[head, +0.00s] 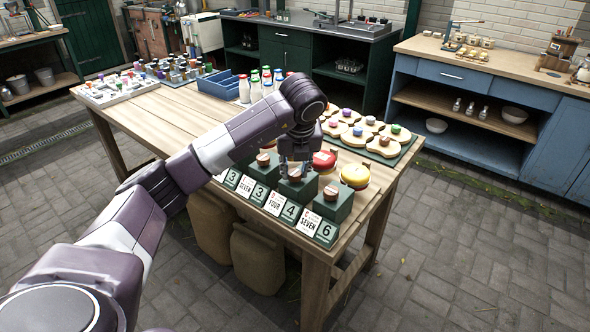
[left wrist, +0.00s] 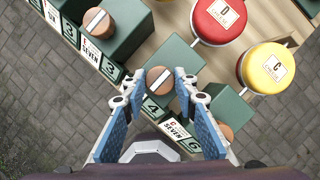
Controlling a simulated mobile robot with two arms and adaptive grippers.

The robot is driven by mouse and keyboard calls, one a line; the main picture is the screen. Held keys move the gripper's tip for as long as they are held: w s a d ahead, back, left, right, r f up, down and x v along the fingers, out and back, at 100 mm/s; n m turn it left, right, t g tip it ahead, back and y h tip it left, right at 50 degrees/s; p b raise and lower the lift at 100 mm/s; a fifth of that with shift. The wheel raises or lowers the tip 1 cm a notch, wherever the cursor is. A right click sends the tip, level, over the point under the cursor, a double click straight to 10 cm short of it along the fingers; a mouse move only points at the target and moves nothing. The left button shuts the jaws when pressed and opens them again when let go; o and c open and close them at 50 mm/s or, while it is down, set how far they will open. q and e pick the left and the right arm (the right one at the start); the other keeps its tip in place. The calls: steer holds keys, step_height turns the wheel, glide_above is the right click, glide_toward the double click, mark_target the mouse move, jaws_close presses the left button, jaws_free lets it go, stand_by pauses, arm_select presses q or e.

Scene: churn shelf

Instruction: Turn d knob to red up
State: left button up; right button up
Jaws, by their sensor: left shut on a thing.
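My left gripper (head: 292,168) reaches down over the front row of green blocks; in the left wrist view its blue fingers (left wrist: 167,78) are shut on a round brown knob (left wrist: 158,88) with a white stripe. This knob sits on a green block (left wrist: 180,70) in front of the red drum labelled D (left wrist: 217,20), which shows in the head view too (head: 323,162). The yellow drum labelled C (left wrist: 271,68) stands to its right. Other knobs sit on the neighbouring blocks, one to the left (left wrist: 99,22) and one to the right (left wrist: 213,105). My right gripper is out of view.
Number and word cards (head: 274,203) line the table's front edge. Cream-coloured pieces on a green board (head: 384,145) lie behind the drums. Bottles (head: 255,85), a blue tray (head: 218,84) and a white board with small pieces (head: 113,89) stand farther back. The table's middle left is bare.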

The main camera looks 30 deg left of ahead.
arm_select(q)
steer(key=o, duration=1.2)
steer(key=shift+c, duration=0.2)
steer(key=v, duration=1.2)
